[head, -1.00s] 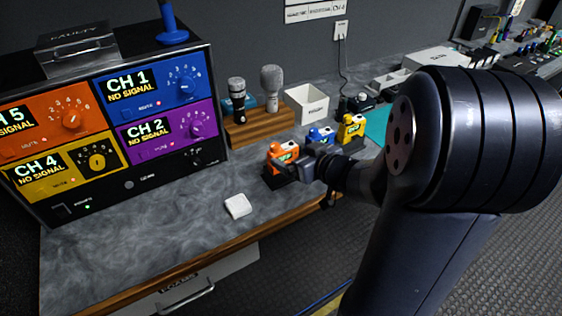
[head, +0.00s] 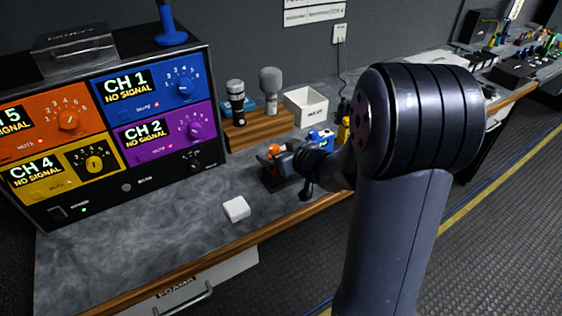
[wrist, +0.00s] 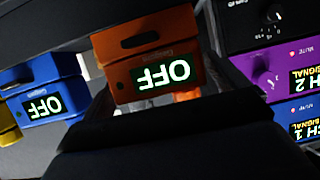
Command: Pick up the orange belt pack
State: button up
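The orange belt pack (wrist: 150,55) fills the middle of the wrist view, upside down there, with a lit "OFF" display. In the head view only a little of the orange belt pack (head: 274,150) shows above its black stand (head: 272,184), behind my gripper (head: 285,160). In the wrist view my dark gripper (wrist: 150,108) is right at the pack, with a dark finger beside each side of it. Whether the fingers press on the pack cannot be seen.
A blue belt pack (head: 320,138) and a yellow one (head: 343,130) stand close by to the right. A white block (head: 236,209) lies on the counter. A white box (head: 306,108) and microphones on a wooden block (head: 258,130) stand behind; the channel monitor (head: 125,188) is left.

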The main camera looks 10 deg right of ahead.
jog(key=c, duration=0.9)
jog(key=shift+c, duration=0.3)
jog(key=shift+r, duration=0.15)
